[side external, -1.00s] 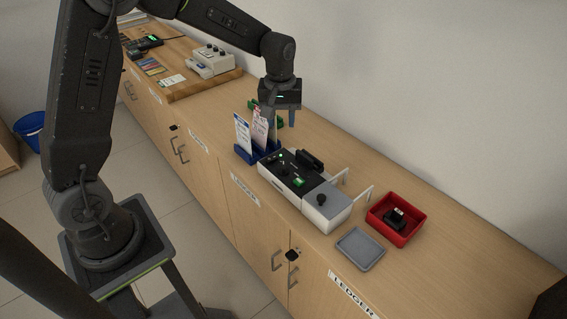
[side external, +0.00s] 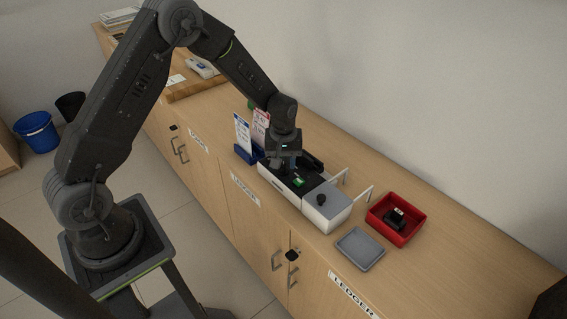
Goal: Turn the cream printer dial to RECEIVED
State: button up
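A pale box-shaped machine (side external: 328,213) with a black top panel stands on the wooden counter; I cannot tell whether it is the cream printer. A dark round knob (side external: 321,199) stands on its pale right end, and a small green part (side external: 298,182) shows on the black panel. Any marking reading RECEIVED is too small to make out. My gripper (side external: 284,163) points down over the left part of the black panel. Its fingers hide that part of the panel, and I cannot tell whether they touch anything.
A blue holder with upright leaflets (side external: 243,131) stands close to the left of my gripper. A red tray (side external: 412,228) holding a black object and a grey tray (side external: 371,247) lie to the right. The far right counter is clear.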

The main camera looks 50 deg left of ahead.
jog(key=shift+f, duration=0.55)
grip_shut()
